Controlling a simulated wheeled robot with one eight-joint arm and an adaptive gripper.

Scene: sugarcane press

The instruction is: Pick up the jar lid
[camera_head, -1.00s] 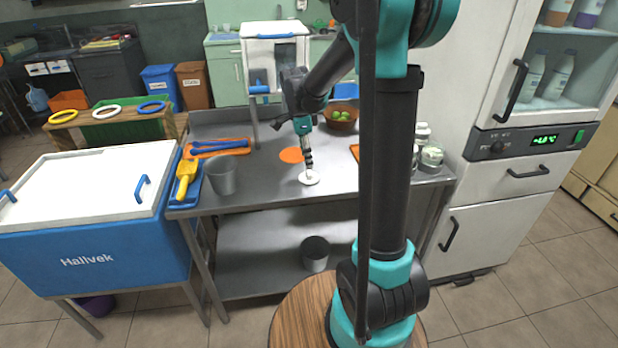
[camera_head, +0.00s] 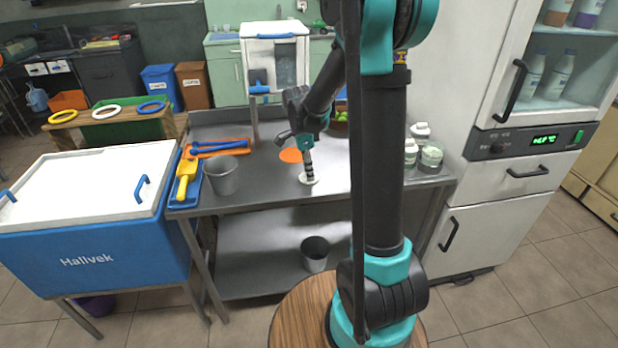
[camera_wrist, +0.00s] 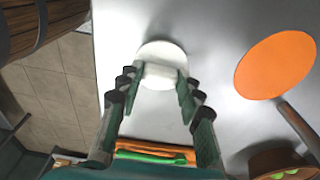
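The jar lid (camera_head: 314,182) is a white round disc lying flat on the steel table, partly hidden by my gripper in the head view. In the wrist view the lid (camera_wrist: 160,50) shows a raised white middle part. My gripper (camera_head: 308,177) points down at the lid from just above it. In the wrist view my gripper (camera_wrist: 155,76) has its two fingers apart, one on each side of the raised part. I cannot tell whether the fingertips touch it.
A grey metal bucket (camera_head: 222,177) stands to the left, beside a blue tray with a yellow scoop (camera_head: 185,182). A bowl of green fruit (camera_wrist: 268,160) is partly seen.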

